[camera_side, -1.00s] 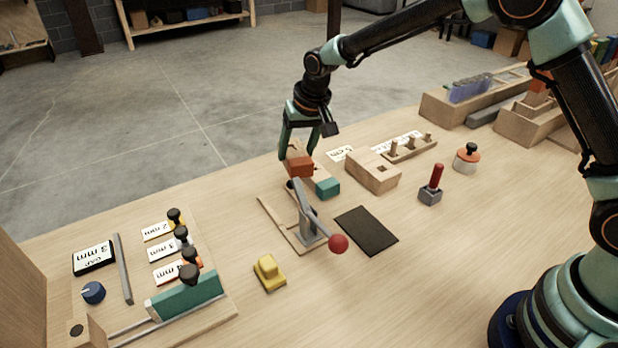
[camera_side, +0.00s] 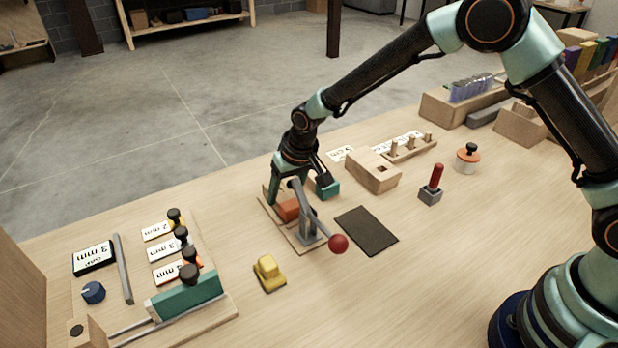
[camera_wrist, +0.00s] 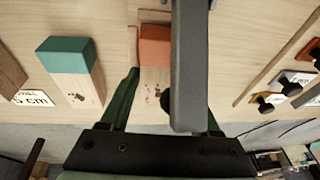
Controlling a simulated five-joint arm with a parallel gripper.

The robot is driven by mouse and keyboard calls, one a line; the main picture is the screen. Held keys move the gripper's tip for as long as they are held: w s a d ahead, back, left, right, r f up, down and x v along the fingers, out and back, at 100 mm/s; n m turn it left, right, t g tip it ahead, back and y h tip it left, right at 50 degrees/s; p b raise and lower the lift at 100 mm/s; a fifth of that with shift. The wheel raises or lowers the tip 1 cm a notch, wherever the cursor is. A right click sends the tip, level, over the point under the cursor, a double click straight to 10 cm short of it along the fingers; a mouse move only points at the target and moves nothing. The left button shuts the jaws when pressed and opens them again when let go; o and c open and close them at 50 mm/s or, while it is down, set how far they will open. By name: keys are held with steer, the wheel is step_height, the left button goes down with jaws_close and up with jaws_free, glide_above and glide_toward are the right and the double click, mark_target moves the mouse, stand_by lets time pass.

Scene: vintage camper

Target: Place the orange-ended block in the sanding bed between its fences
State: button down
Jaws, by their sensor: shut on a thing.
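The orange-ended block (camera_side: 288,208) is between the fingers of my gripper (camera_side: 283,196), low over the wooden base with the grey lever, which looks like the sanding bed (camera_side: 308,246). The block's orange end (camera_wrist: 155,45) and pale wooden body show in the wrist view. The grey lever (camera_wrist: 189,60) crosses in front of the block's right side there. My gripper is shut on the block. The fences are mostly hidden by the lever, block and fingers, and I cannot tell whether the block touches the bed.
A teal-ended block (camera_wrist: 68,65) lies beside the gripper. The lever's red knob (camera_side: 338,243) sticks out toward a dark flat mat (camera_side: 366,230). A yellow piece (camera_side: 268,272) stands in front, and a wooden box (camera_side: 372,172) behind. Bare table lies at front right.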

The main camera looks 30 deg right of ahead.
steer(key=shift+c, duration=0.5)
jaws_free()
steer(key=shift+f, duration=0.1)
steer(key=d+v, duration=0.2)
steer(key=v, duration=0.7)
steer(key=s+d+f+v, duration=0.1)
steer(key=d+v, duration=0.1)
steer(key=v, duration=0.7)
steer(key=s+d+r+t, duration=0.1)
steer(key=s+d+r, duration=0.2)
steer(key=s+d, duration=0.3)
steer(key=s+d+r+t+h, duration=0.1)
steer(key=s+d+r, duration=0.2)
steer(key=s+d, duration=0.4)
steer(key=s, duration=0.3)
steer(key=shift+r, duration=0.2)
